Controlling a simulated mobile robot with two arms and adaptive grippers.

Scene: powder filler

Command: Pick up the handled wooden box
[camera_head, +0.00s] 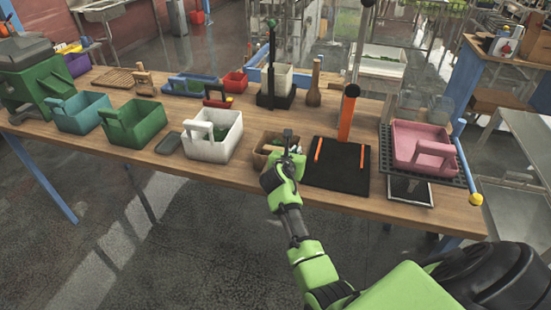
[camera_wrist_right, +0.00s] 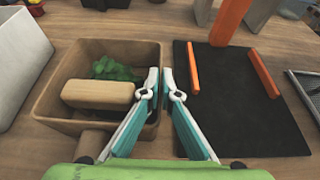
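The handled wooden box (camera_wrist_right: 60,62) is an open light-brown box in the right wrist view. A thick wooden handle bar (camera_wrist_right: 96,94) and a green lump (camera_wrist_right: 115,69) show within its outline. In the head view the box (camera_head: 259,143) is partly hidden behind my right gripper (camera_head: 288,137). My right gripper (camera_wrist_right: 160,82) has its fingertips close together, with a narrow gap, at the box's right wall. The fingertips are to the right of the handle bar and apart from it. I cannot tell whether the wall is between them. My left gripper is not in view.
A white handled box (camera_head: 225,149) stands to the left. A pink handled box (camera_head: 410,140) is farther right. Several coloured boxes line the left of the wooden table (camera_head: 155,167).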

